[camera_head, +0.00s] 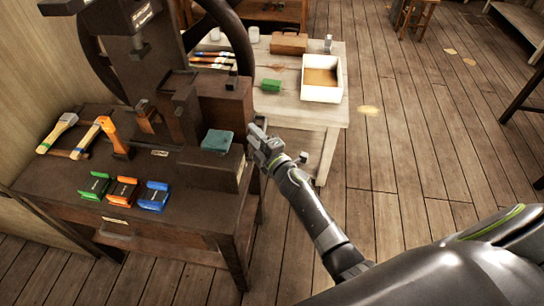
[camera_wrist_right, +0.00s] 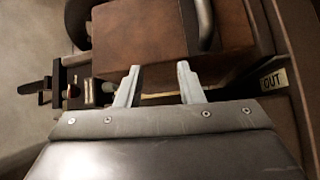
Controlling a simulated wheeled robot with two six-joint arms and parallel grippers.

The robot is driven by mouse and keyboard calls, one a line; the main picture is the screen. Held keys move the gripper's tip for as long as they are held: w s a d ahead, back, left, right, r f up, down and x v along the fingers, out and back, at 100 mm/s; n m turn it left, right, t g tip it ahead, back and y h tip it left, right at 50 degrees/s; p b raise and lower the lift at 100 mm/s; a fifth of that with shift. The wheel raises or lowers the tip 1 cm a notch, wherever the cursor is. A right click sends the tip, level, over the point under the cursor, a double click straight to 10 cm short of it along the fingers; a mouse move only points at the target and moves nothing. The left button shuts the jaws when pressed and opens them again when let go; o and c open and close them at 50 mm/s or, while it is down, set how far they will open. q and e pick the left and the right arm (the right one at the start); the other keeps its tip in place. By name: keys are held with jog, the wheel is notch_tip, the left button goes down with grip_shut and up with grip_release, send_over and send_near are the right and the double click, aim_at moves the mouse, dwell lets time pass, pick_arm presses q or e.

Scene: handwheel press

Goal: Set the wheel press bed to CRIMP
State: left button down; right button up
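The press (camera_head: 180,110) stands on a dark bench at the left of the head view. Its large dark handwheel (camera_head: 243,50) curves behind the column, with part of the rim hidden. A teal block (camera_head: 217,140) sits on the dark block at the press's right. My right gripper (camera_head: 256,136) is just right of that block. In the right wrist view its two pale fingers (camera_wrist_right: 158,84) are apart with nothing clearly held, in front of a brown block (camera_wrist_right: 150,35) with a metal bar. A label reading OUT (camera_wrist_right: 272,82) shows at right. No CRIMP marking is readable. My left gripper is not in view.
Green (camera_head: 95,185), orange (camera_head: 123,190) and blue (camera_head: 154,195) holders line the bench front. Hammer-like tools (camera_head: 58,132) lie at left. A pale table (camera_head: 290,105) behind carries a white tray (camera_head: 321,80) and a green block (camera_head: 271,86).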

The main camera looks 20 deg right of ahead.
jog(key=f+v, duration=0.1)
jog(key=v, duration=0.7)
jog(key=shift+d+p, duration=0.2)
jog(key=shift+p, duration=0.25)
jog(key=shift+s+f, duration=0.1)
jog(key=shift+f, duration=0.05)
